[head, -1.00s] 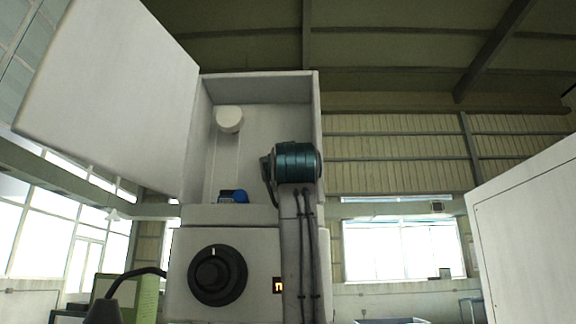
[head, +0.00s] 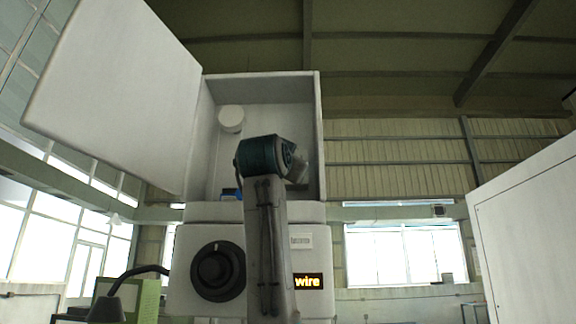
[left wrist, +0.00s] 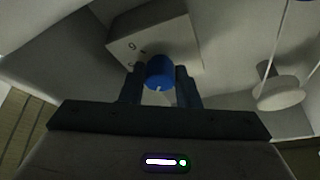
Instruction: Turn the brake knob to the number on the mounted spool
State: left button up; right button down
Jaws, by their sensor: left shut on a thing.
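The blue brake knob (left wrist: 159,72) sits on a white block (left wrist: 125,45) in the left wrist view. It has a white line on its near side. Dark marks are on the block beside it; one looks like a 9, the others are too small to read. My left gripper (left wrist: 160,88) has a finger on each side of the knob and is shut on it. In the head view a bit of the blue knob (head: 229,194) shows inside the open cabinet; my arm hides the rest and the fingers. No number on a mounted spool is readable. My right gripper is not in view.
The cabinet door (head: 115,90) stands open at left. A white round piece (head: 231,119) is on the cabinet's back wall; a pale disc (left wrist: 279,93) shows at right in the wrist view. A black round dial (head: 218,271) and a lit "wire" display (head: 308,281) are below.

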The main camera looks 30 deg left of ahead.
pick_arm(q)
jog(key=shift+a+m+h, duration=0.1)
jog(key=shift+m+h, duration=0.8)
jog(key=shift+m, duration=0.9)
jog(key=o, duration=1)
jog(key=shift+c, duration=0.2)
jog(key=shift+s, duration=0.1)
